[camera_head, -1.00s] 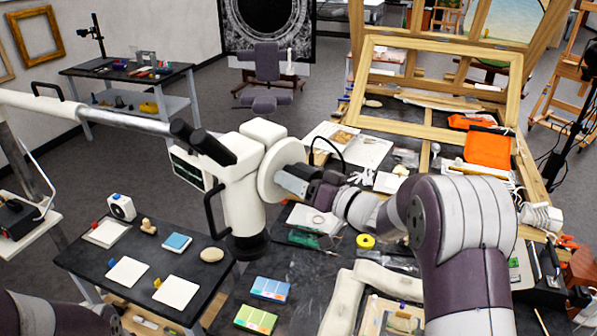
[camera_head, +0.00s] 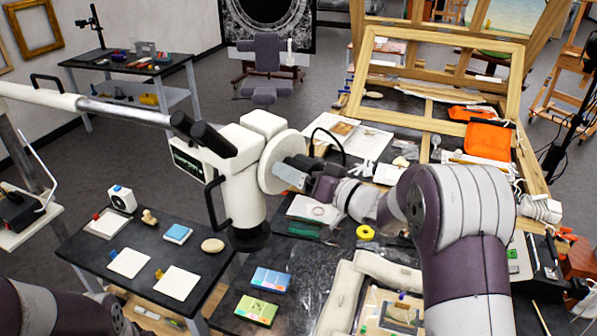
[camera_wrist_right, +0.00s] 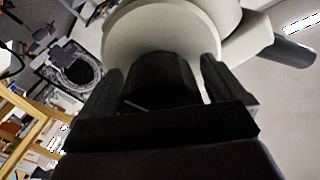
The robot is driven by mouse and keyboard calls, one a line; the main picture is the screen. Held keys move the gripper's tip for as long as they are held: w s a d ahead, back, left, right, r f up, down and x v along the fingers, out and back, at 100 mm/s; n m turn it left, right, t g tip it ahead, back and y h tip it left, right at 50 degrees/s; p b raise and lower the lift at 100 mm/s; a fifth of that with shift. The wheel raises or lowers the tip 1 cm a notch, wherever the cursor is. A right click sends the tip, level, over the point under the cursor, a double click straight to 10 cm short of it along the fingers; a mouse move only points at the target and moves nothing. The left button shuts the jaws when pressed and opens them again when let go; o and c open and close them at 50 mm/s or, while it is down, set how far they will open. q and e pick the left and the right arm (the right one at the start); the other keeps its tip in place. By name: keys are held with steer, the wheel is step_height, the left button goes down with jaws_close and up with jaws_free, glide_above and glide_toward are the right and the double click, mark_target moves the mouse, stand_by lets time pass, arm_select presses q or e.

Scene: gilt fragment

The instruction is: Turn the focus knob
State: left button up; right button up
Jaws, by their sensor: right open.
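The white microscope (camera_head: 240,200) stands at centre-left in the head view, its black eyepieces (camera_head: 205,135) pointing up and left. A large round pale disc (camera_head: 272,158) is on its right side, and it also fills the top of the right wrist view (camera_wrist_right: 160,28). My right gripper (camera_head: 288,175) is right at this disc. In the right wrist view its open dark fingers (camera_wrist_right: 163,68) flank a dark rounded shape in front of the disc. This may be the focus knob (camera_wrist_right: 158,85); contact cannot be told. In the head view the gripper hides that spot. My left gripper is out of view.
A dark table (camera_head: 190,243) with pads and small blocks is at lower left. A crowded bench below my right arm holds a yellow tape roll (camera_head: 365,232), an orange case (camera_head: 487,140) and a wooden frame (camera_head: 440,48). Blue and green boxes (camera_head: 257,308) lie at the front.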

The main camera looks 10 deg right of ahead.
steer(key=shift+s+d+f, duration=0.15)
steer(key=shift+s+d, duration=0.15)
steer(key=b+v, duration=0.5)
steer(key=v, duration=0.6)
steer(key=shift+s+d, duration=0.15)
steer(key=shift+s, duration=0.15)
stand_by(0.4)
